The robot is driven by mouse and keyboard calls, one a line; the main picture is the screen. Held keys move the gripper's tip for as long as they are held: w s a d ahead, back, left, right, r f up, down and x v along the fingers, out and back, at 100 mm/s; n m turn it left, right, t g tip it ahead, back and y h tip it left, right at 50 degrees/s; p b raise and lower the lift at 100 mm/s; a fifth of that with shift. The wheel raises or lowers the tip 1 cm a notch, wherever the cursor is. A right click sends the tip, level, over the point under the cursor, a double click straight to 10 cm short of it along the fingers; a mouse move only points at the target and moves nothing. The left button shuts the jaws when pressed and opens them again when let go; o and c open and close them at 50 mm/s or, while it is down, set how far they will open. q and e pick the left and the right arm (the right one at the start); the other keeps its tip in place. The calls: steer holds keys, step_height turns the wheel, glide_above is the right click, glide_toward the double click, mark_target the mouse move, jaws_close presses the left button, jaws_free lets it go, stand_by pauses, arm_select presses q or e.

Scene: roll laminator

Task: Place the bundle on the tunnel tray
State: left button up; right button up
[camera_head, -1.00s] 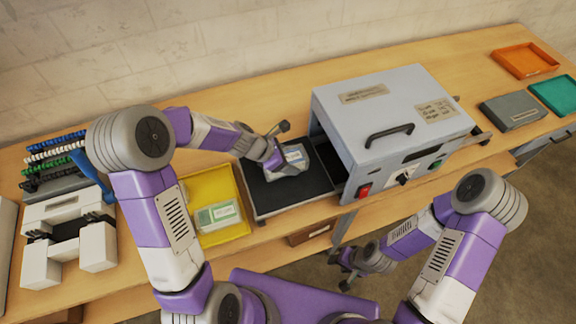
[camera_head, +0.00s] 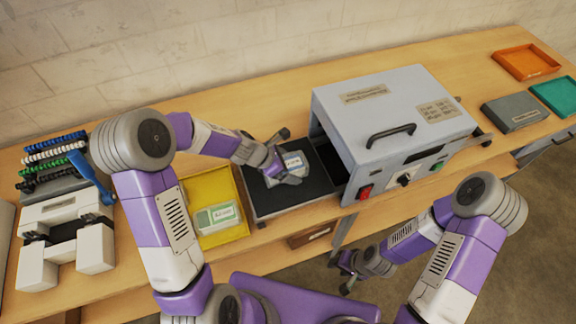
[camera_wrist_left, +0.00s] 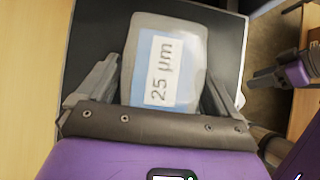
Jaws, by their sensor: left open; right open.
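The bundle (camera_head: 293,161) is a grey pack with a blue and white label. In the left wrist view the bundle (camera_wrist_left: 165,75) reads "25 µm" and lies flat over the dark tunnel tray (camera_head: 318,184). My left gripper (camera_head: 284,174) is low over the tray, its open fingers on either side of the bundle; gaps beside the bundle look small. Whether the bundle rests fully on the tray is hard to tell. My right gripper (camera_head: 346,276) is open and empty, in front of the bench, away from the tray.
The grey laminator (camera_head: 395,110) with a black handle stands right of the tray. A yellow tray (camera_head: 240,232) with a green-labelled pack (camera_head: 217,217) is on the left. A white binding machine (camera_head: 65,235) stands far left. Orange (camera_head: 525,60) and teal (camera_head: 556,95) trays lie far right.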

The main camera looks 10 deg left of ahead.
arm_select(q)
steer(key=shift+r, duration=0.2)
steer(key=p+v, duration=0.3)
steer(key=v, duration=0.9)
